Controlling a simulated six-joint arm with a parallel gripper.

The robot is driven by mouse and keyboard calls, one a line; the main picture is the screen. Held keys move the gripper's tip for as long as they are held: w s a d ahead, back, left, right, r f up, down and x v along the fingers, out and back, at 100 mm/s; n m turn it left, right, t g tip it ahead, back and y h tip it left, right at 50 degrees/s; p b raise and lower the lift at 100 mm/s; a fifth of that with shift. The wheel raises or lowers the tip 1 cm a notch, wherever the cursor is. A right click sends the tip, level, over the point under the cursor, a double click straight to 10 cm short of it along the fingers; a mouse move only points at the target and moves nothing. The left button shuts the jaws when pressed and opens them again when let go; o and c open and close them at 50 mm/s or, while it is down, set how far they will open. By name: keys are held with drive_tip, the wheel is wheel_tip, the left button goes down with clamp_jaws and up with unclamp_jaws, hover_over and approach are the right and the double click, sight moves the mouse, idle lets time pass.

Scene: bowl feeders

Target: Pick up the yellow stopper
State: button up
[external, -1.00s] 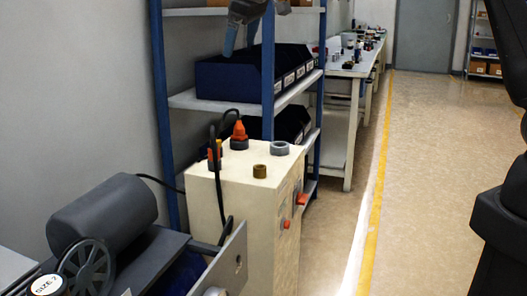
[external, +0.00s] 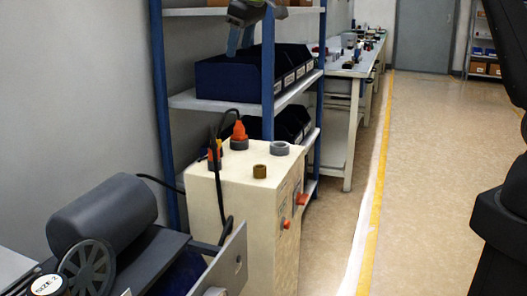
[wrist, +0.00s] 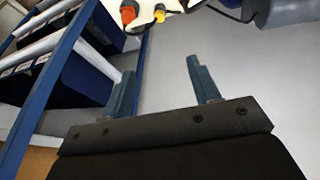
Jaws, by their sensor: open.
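The yellow stopper (wrist: 160,13) sits on top of the cream cabinet, at the top edge of the wrist view, beside an orange plug (wrist: 128,12). In the external view only a sliver of yellow shows beside the dark cable, near a second orange piece. My gripper (external: 240,48) is at the top of the external view, above the cabinet and in front of the blue shelf. In the wrist view its two blue fingers (wrist: 157,70) are spread with nothing between them. They are well apart from the stopper.
The cream cabinet (external: 203,194) also carries a grey ring (external: 280,149), a brown plug (external: 260,172) and a looping black cable. A blue-framed shelf with dark bins (external: 228,80) stands behind it. A grey motor unit (external: 103,215) is at the lower left.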

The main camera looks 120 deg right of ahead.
drive_tip(key=w+d+f+m, duration=0.1)
drive_tip(key=d+f+m, duration=0.5)
drive_tip(key=f, duration=0.6)
hover_over(216, 140)
drive_tip(key=s+a, duration=0.1)
drive_tip(key=a, duration=0.1)
wheel_tip(216, 140, down, 11)
drive_tip(key=shift+w+x, duration=0.1)
drive_tip(key=shift+x, duration=1.25)
drive_tip(key=shift+w+x, duration=0.15)
drive_tip(key=shift+x, duration=1.15)
drive_tip(key=c, duration=1.2)
drive_tip(key=shift+r, duration=0.15)
